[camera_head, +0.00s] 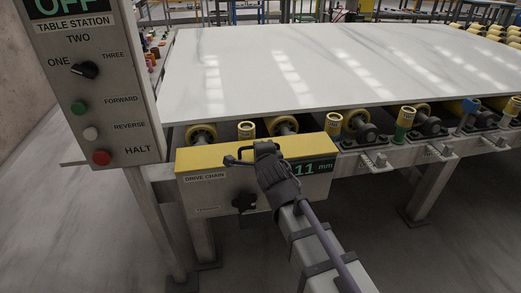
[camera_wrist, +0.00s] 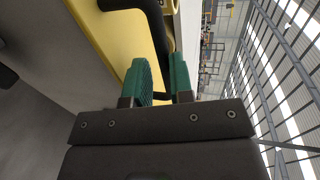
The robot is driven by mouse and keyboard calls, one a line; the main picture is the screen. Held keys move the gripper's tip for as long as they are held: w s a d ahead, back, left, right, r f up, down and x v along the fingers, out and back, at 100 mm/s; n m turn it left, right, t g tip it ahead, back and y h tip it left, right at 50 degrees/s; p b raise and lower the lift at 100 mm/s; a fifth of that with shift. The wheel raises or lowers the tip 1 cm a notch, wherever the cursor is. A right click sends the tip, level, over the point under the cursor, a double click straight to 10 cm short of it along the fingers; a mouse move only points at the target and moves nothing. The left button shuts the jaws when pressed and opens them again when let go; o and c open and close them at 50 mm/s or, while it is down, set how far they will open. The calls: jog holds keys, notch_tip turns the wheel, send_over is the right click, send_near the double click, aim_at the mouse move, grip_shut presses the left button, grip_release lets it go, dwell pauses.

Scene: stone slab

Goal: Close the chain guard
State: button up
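The chain guard (camera_head: 205,160) is a box with a yellow top and a pale front marked "DRIVE CHAIN", on the near side of the roller table. I cannot tell whether its cover is fully down. A dark bar handle (camera_head: 234,159) is on its yellow part. My gripper (camera_head: 264,151) is at this handle, covering part of it. In the wrist view, the handle (camera_wrist: 152,20) bends down to the green fingertips of my gripper (camera_wrist: 160,65). A gap shows between the fingers; firm contact with the handle is not visible.
A control panel (camera_head: 92,85) with a knob and buttons stands at the left. A black knob (camera_head: 244,201) is on the guard's front. A white stone slab (camera_head: 330,65) lies on yellow rollers behind the guard. Brackets (camera_head: 375,160) line the table edge to the right.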

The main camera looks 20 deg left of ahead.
jog(key=o, duration=0.3)
jog(key=shift+f, duration=0.2)
jog(key=shift+o, duration=0.2)
jog(key=p+v, duration=0.2)
jog(key=v, duration=0.5)
jog(key=shift+s, duration=0.25)
jog(key=shift+d+r, duration=0.1)
